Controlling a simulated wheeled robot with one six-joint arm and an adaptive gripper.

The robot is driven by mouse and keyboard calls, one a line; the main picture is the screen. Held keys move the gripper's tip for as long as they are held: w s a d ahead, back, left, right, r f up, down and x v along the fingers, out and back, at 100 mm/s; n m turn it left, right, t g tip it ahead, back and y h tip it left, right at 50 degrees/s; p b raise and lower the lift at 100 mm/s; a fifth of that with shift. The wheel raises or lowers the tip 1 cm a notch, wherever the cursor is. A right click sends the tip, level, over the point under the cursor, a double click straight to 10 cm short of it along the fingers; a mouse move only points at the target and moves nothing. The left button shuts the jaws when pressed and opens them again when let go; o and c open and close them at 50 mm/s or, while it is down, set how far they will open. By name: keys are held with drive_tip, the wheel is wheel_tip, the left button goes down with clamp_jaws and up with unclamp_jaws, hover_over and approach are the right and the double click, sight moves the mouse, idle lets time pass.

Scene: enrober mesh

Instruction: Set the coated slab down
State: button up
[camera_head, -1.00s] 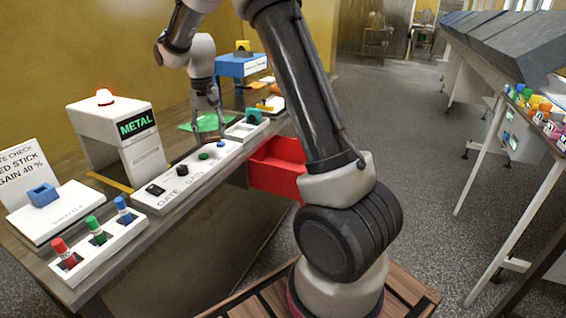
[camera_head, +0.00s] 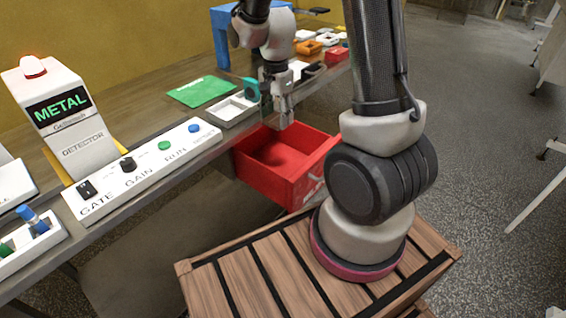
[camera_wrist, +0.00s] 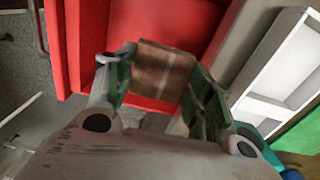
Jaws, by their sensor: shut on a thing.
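The coated slab (camera_wrist: 163,70) is a small brown block between my fingertips in the wrist view. My gripper (camera_wrist: 158,80) is shut on it, one finger on each side. The red open bin (camera_wrist: 85,45) is behind and below the slab in that view. In the head view, my gripper (camera_head: 280,112) points down by the table edge, at the back of the red bin (camera_head: 262,182). I cannot make out the slab in the head view. The bin's visible floor looks empty.
A white compartment tray (camera_head: 231,113) sits left of my gripper, beside a teal object (camera_head: 250,90). A green mat (camera_head: 199,91) lies behind. The metal detector (camera_head: 66,118) and a control panel (camera_head: 145,172) stand farther left on the table (camera_head: 150,106).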

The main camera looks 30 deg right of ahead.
sight(278, 168)
wheel_tip(278, 168, down, 18)
drive_tip(key=shift+s+r, duration=0.1)
drive_tip(key=shift+s, duration=0.05)
idle(0.3)
drive_tip(key=o, duration=0.6)
drive_tip(key=shift+o, duration=0.8)
